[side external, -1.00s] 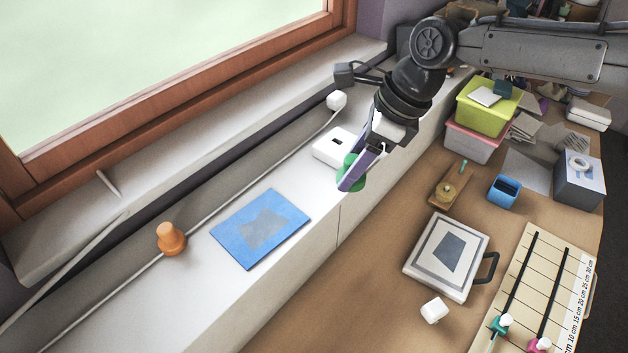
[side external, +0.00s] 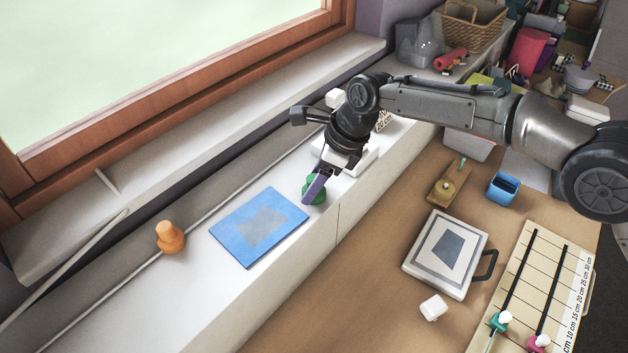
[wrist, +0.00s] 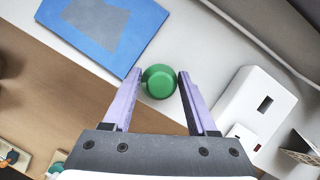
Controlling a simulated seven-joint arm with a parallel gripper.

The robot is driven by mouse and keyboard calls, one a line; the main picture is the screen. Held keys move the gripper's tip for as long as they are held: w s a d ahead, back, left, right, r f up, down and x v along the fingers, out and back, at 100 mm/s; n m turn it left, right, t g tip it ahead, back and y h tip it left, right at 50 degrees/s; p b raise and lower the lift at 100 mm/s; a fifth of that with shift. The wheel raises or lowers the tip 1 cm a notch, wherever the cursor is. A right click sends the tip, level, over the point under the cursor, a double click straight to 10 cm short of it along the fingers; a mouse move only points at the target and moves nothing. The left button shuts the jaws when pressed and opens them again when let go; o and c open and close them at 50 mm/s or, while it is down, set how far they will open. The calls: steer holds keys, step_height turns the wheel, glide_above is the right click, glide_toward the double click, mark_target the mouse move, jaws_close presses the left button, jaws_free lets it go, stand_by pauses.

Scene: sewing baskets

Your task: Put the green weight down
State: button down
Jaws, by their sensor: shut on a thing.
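The green weight (wrist: 159,81) is between the two purple fingers of my gripper (wrist: 160,84) in the wrist view. My gripper is shut on it. In the side view the weight (side external: 318,190) shows partly behind the fingers of my gripper (side external: 311,189), over the white ledge beside the blue mat's right corner. I cannot tell whether the weight touches the ledge.
The blue mat (side external: 232,241) with a grey patch lies on the white ledge (side external: 285,265). An orange peg-like piece (side external: 170,238) stands to its left. A white box (wrist: 258,105) is close on the other side. A framed board (side external: 475,282) lies on the wooden table.

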stand_by(0.3)
steer(key=shift+c, duration=1)
jaws_free()
steer(key=shift+f, duration=0.15)
steer(key=v, duration=1.2)
